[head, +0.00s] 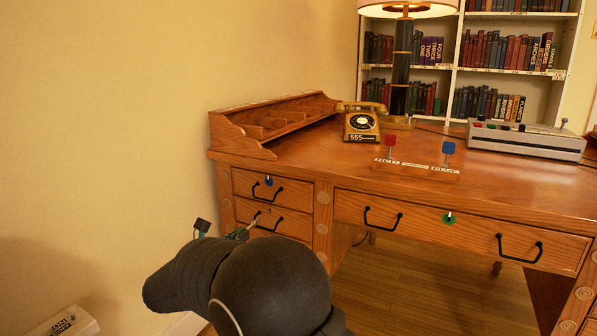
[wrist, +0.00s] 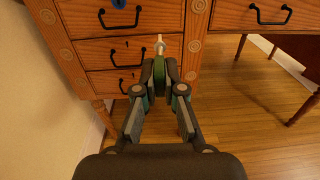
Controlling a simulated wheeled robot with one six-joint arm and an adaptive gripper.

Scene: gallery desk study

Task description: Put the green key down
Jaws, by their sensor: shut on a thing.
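My gripper (wrist: 161,76) is shut on the green key (wrist: 159,78), with the green part between its fingertips and the pale metal shaft (wrist: 160,46) pointing away from me. The key is in the air in front of the desk's left drawers. In the head view my gripper (head: 222,232) is low at the left, partly hidden behind my dark arm. The key's shaft (head: 253,223) shows there near the second left drawer. I cannot tell whether its tip touches the desk front. The wooden desk (head: 330,170) has a clear stretch of top at its front.
A small stand (head: 415,171) holds a red and a blue piece. A telephone (head: 361,122), a lamp (head: 403,65) and a grey box (head: 525,140) stand farther back. Green (head: 448,219) and blue (head: 268,182) lock plates are on drawers. A wall (head: 100,130) is at left.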

